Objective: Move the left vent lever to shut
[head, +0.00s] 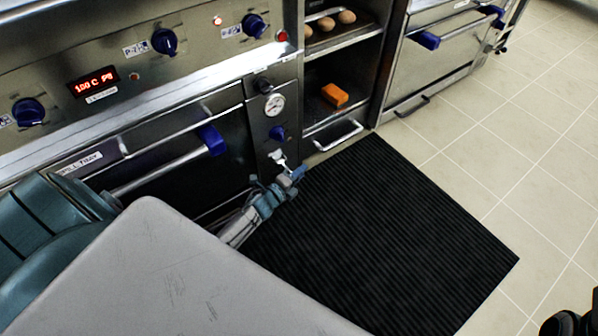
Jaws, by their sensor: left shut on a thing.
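The left vent lever (281,159) is on the narrow steel panel right of the oven door, low down below a blue knob (277,133). Only a small pale part of it shows; the rest is hidden by my gripper. My left gripper (289,178) reaches in from the lower left and is shut on the lever. The lever's exact angle and any shut marking are too small to read.
A blue oven handle end (212,140) is close left of my left gripper. A round gauge (274,104) is above. An open shelf holds an orange block (334,95). A black ribbed mat (385,235) covers the floor to the right, clear of objects.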

